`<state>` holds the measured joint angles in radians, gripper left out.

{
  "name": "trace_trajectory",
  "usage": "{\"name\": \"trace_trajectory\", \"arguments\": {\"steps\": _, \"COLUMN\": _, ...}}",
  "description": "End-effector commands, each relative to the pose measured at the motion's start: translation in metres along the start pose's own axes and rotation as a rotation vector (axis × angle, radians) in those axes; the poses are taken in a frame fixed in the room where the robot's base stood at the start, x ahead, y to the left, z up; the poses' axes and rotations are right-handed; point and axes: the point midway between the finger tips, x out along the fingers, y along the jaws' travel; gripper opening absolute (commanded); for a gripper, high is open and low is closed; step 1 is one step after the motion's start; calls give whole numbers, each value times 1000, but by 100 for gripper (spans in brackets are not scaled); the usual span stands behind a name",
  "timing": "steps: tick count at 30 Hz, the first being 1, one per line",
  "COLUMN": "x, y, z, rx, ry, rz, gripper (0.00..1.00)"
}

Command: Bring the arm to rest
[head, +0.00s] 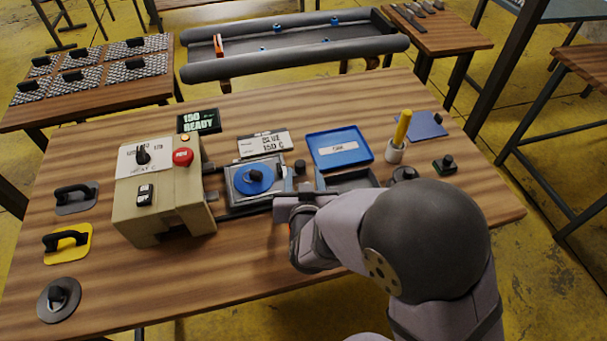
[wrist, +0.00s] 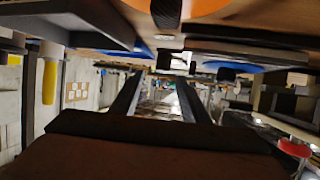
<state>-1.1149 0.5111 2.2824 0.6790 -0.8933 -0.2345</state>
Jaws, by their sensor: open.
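My arm reaches in from the lower right of the head view. My gripper shows end-on in the wrist view (wrist: 159,80), with two dark fingers spread apart and nothing between them. In the head view the gripper is low over the middle of the table, just right of the metal plate (head: 236,197) with the round blue disc (head: 254,178). My own wrist partly hides the fingers and the dark tray (head: 348,181) there. I cannot tell whether the gripper touches anything.
A beige control box (head: 160,200) with a red button stands left. Several black-handled pads line the left edge. The table's front middle (head: 225,275) is clear.

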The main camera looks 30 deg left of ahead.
Motion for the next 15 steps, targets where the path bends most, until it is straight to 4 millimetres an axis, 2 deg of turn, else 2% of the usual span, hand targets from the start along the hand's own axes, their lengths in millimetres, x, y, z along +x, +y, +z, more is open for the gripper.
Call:
{"name": "trace_trajectory", "arguments": {"steps": 8, "x": 0, "y": 4, "z": -1, "rx": 5, "ry": -9, "rz": 2, "gripper": 42}}
{"name": "trace_trajectory", "arguments": {"steps": 11, "x": 1, "y": 17, "z": -3, "rx": 20, "ry": -45, "rz": 7, "gripper": 42}}
{"name": "trace_trajectory", "arguments": {"steps": 15, "x": -4, "y": 55, "z": -5, "rx": 64, "ry": -153, "rz": 22, "gripper": 42}}
